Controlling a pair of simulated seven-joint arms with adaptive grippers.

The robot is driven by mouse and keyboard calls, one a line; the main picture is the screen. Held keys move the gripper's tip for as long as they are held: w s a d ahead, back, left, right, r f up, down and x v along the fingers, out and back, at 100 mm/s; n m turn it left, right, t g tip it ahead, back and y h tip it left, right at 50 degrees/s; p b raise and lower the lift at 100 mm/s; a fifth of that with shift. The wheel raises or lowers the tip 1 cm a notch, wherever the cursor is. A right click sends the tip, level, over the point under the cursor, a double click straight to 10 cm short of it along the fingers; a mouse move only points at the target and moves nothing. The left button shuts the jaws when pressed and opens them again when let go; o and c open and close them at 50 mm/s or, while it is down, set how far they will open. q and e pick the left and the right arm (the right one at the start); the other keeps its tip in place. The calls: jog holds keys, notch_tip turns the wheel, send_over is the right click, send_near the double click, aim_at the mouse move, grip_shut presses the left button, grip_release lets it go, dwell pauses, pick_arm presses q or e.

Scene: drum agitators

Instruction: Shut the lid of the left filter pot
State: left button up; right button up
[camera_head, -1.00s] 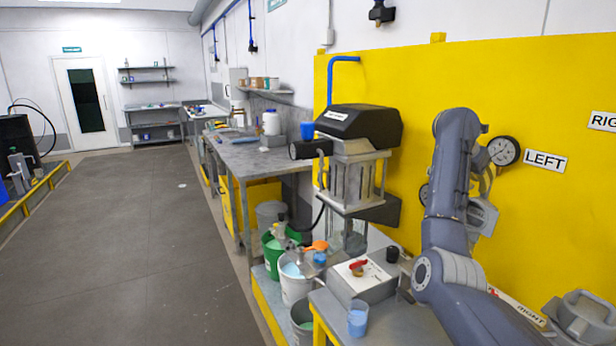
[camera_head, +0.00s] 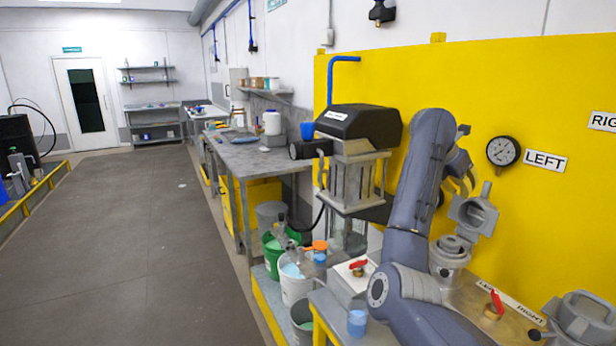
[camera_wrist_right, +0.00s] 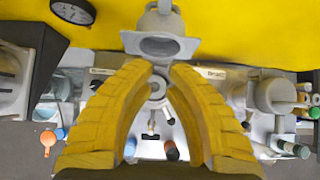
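The left filter pot (camera_head: 450,252) is a grey metal pot below the LEFT label. Its lid (camera_head: 474,216) stands raised above and behind it, tilted up from the pot. In the right wrist view the lid (camera_wrist_right: 160,44) is just beyond the fingertips, and the pot (camera_wrist_right: 157,88) shows between the fingers. In the head view, my right arm partly hides this gripper (camera_head: 460,178), left of the lid. My left gripper is not in view.
The right filter pot (camera_head: 584,316) stands at the lower right. A red-handled valve (camera_head: 495,304) sits between the pots. A pressure gauge (camera_head: 503,152) hangs on the yellow wall (camera_head: 560,90). A mixing machine (camera_head: 358,150) and buckets (camera_head: 296,285) stand left of my arm.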

jog(key=shift+s+a, duration=0.2)
jog(key=shift+a, duration=0.1)
jog(key=s+a+f, duration=0.1)
jog(key=s+a, duration=0.5)
jog(key=a, duration=0.5)
jog(key=shift+a+f, duration=0.25)
jog(key=shift+a, duration=0.15)
dwell(0.5)
jog(key=o, duration=1.6)
jog(key=shift+c, duration=0.2)
jog(key=shift+s+r, duration=0.1)
jog(key=shift+r, duration=0.05)
jog(key=v, duration=0.6)
jog(key=shift+a+r, duration=0.25)
jog(key=shift+a, duration=0.05)
jog(key=shift+s, duration=0.1)
